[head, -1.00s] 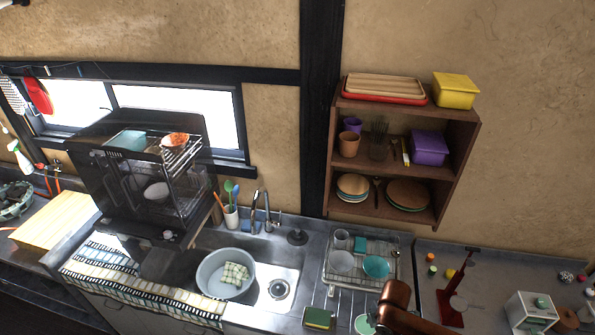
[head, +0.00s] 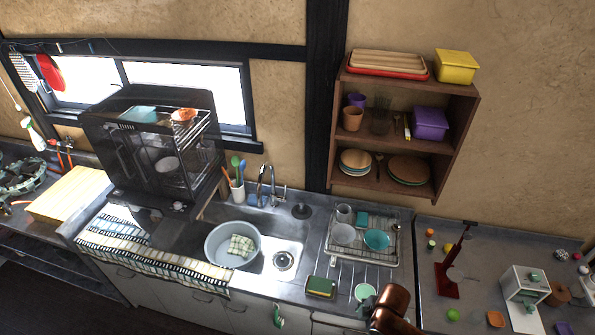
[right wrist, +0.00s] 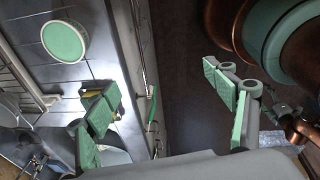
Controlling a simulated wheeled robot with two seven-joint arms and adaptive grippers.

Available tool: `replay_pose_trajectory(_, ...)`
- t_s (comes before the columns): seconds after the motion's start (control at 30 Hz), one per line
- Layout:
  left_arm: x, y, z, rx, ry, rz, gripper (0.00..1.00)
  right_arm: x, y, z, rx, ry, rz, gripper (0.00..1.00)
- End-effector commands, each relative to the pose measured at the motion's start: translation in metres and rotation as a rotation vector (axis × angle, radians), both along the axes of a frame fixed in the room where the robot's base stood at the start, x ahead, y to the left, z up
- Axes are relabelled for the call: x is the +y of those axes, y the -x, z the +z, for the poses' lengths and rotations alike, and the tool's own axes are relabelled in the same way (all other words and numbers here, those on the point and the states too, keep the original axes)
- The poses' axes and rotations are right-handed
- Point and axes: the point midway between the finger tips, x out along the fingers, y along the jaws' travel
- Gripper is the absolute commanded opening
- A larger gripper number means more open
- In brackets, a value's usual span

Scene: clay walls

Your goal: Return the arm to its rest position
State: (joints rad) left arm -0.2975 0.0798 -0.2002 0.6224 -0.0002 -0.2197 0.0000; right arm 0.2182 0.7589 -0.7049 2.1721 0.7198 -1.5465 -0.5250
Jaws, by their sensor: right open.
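My right arm (head: 395,308), brown and copper, enters the head view at the bottom, right of centre, over the front edge of the counter. My left gripper cannot be made out in either view.
A round green-topped dish (head: 365,292) and a green-yellow sponge (head: 320,286) lie near the arm. Behind are a dish rack (head: 385,270), the sink (head: 290,247) with a grey basin (head: 211,243), and a wall shelf (head: 455,150). The floor in front (head: 60,305) looks clear.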

Motion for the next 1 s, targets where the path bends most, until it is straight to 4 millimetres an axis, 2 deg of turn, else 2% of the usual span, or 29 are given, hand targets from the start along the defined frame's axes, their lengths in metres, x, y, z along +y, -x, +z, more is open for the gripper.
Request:
replay_pose_trajectory(0.03, 0.000, 0.003, 0.000, 0.004, 0.000, 0.001, 0.85, 0.008, 0.006, -0.001, -0.005, -0.031, -0.043, 0.77)
replay_pose_trajectory(0.13, 0.000, 0.006, -0.001, 0.008, -0.001, 0.001, 0.85, 0.018, 0.014, 0.001, -0.026, -0.088, -0.164, 0.77)
replay_pose_trajectory(0.27, 0.001, 0.006, -0.001, 0.008, -0.001, 0.001, 0.85, 0.014, 0.030, 0.005, -0.053, -0.172, -0.419, 0.77)
replay_pose_trajectory(0.4, 0.001, 0.005, -0.001, 0.007, -0.001, 0.001, 0.85, -0.019, 0.053, 0.009, -0.076, -0.218, -0.744, 0.77)
replay_pose_trajectory(0.6, 0.001, 0.005, 0.000, 0.007, -0.001, 0.001, 0.85, -0.072, 0.091, 0.009, -0.095, -0.209, -1.076, 0.77)
replay_pose_trajectory(0.8, 0.001, 0.003, 0.000, 0.004, 0.000, 0.001, 0.85, -0.116, 0.134, 0.009, -0.108, -0.169, -1.325, 0.77)
replay_pose_trajectory(0.97, 0.000, 0.003, 0.000, 0.004, 0.000, 0.001, 0.85, -0.146, 0.168, 0.011, -0.119, -0.126, -1.484, 0.77)
replay_pose_trajectory(1.0, 0.000, 0.003, -0.004, 0.004, 0.000, 0.001, 0.85, -0.145, 0.163, -0.003, -0.116, -0.124, -1.480, 0.77)
